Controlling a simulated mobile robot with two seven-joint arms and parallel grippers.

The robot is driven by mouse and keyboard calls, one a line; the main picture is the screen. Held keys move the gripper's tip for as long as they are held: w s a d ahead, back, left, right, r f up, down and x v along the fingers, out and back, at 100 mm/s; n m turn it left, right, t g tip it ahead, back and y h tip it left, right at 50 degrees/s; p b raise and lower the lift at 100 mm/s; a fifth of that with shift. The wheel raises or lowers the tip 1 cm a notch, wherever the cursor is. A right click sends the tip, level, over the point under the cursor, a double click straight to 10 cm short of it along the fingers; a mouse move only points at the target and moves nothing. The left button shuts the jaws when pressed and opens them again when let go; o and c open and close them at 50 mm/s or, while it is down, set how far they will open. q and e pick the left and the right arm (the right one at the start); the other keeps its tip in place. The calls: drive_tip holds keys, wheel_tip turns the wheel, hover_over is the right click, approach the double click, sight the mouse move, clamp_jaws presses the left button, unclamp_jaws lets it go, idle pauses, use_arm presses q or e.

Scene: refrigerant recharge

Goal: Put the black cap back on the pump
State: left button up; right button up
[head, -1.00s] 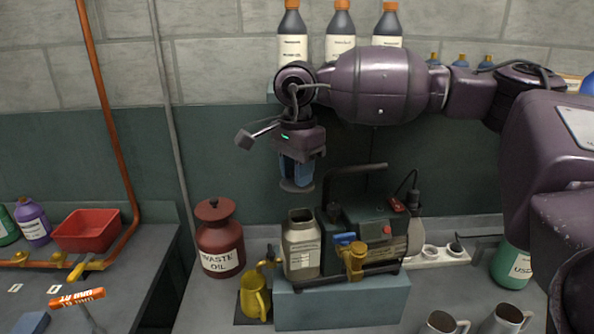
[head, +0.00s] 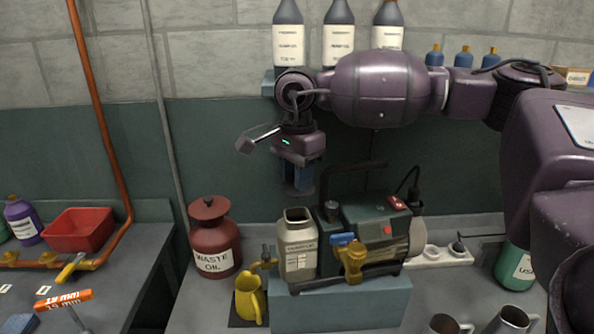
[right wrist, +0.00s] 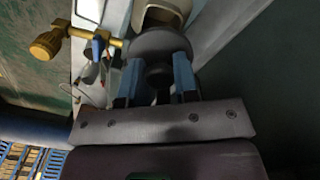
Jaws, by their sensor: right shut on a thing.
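My right gripper (head: 299,185) points down in the head view, above and behind the grey metal container. Its blue fingers are shut on the black cap (head: 300,193), a dark disc held level below the fingertips. In the right wrist view the cap (right wrist: 160,43) shows beyond the fingers (right wrist: 157,80), with its knob between them. The pump (head: 372,226) is dark green, with a black handle, a red switch and a brass valve, on a blue-grey block. A short dark filler neck (head: 331,207) stands at its left end, right of and below the cap. My left gripper is out of view.
The labelled grey container (head: 298,250), open at the top, stands left of the pump. A waste oil can (head: 213,240) and yellow jug (head: 249,298) stand farther left. Metal mugs (head: 511,320) stand at front right. Bottles (head: 340,35) line the shelf above.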

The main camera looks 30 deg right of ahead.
drive_tip(key=shift+f+b, duration=0.95)
drive_tip(key=shift+f, duration=0.95)
drive_tip(key=shift+f+b, duration=0.45)
drive_tip(key=shift+f, duration=0.25)
drive_tip(key=shift+f, duration=0.1)
drive_tip(key=shift+f, duration=0.1)
drive_tip(key=shift+f, duration=0.15)
